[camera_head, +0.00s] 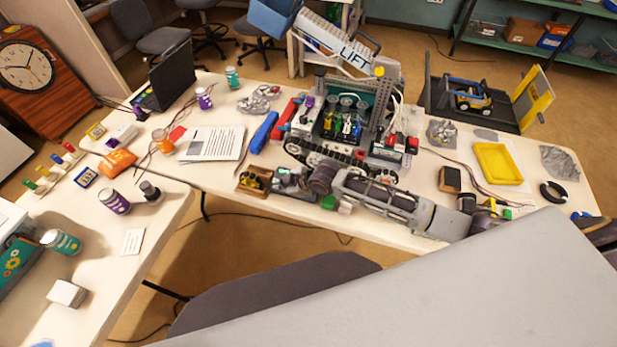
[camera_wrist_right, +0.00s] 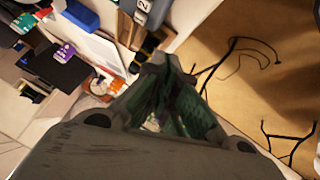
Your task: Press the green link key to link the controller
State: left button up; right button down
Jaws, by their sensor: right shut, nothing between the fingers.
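My right gripper (camera_head: 277,180) reaches in from the right, low along the front edge of the far table, shut and empty. In the right wrist view its fingertips (camera_wrist_right: 153,62) meet close to a dark and yellow item. A small bright green piece (camera_head: 328,202) shows by the table's front edge, just below my right wrist. I cannot tell whether it is the link key. A tracked robot (camera_head: 345,150) with coloured wires and a lift marked LIFT stands behind my arm. I cannot pick out the controller for certain; my arm covers part of that area. My left gripper is not in view.
A small wooden tray (camera_head: 243,188) with yellow and black parts lies just left of the gripper. A blue tool (camera_head: 264,132), a printed sheet (camera_head: 212,144) and a laptop (camera_head: 165,78) are further left. A yellow tray (camera_head: 499,163) is at right. Floor lies below the table edge.

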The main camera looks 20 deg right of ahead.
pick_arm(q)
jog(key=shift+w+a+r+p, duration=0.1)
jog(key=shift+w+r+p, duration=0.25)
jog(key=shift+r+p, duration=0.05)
pick_arm(e)
jog(key=w+d+r+n+t, duration=0.1)
jog(key=w+d+r+n, duration=0.1)
jog(key=w+d, duration=0.5)
jog(key=d+r, duration=0.1)
jog(key=d, duration=0.2)
jog(key=shift+w+d, duration=0.2)
jog(key=shift+d, duration=0.1)
jog(key=shift+f, duration=0.1)
jog(key=shift+f+b, duration=2.5)
jog(key=shift+f, duration=0.65)
pick_arm(q)
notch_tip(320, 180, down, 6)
jog(key=b, duration=0.1)
pick_arm(e)
jog(key=shift+f, duration=1.2)
